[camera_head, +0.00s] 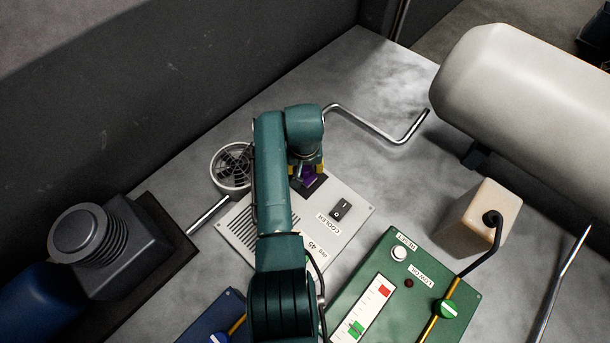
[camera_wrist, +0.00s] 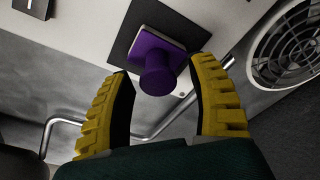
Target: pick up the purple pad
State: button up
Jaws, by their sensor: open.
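The purple pad (camera_wrist: 157,66) shows in the wrist view as a squarish plate with a round knob, against a dark square (camera_wrist: 121,42) on the white cooler panel. In the head view the pad (camera_head: 309,175) is a small purple patch, mostly hidden under my arm's end. My gripper (camera_wrist: 166,80) has two yellow ridged fingers, spread apart. The knob shows between the fingertips, with a gap on each side; I cannot tell how far it reaches between them. In the head view my gripper (camera_head: 306,168) is over the dark square, its fingers partly hidden.
The white cooler panel (camera_head: 357,208) carries a black rocker switch (camera_head: 341,209). A round fan (camera_head: 232,167) stands left of it. A bent metal pipe (camera_head: 375,137) runs behind. A green control panel (camera_head: 385,270) and a beige block (camera_head: 480,220) are to the right.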

aim_at(305, 168)
jog(key=f, duration=0.3)
jog(key=shift+w+d+f+b, duration=0.1)
jog(key=shift+w+d+b, duration=0.1)
jog(key=shift+b, duration=0.2)
grip_shut()
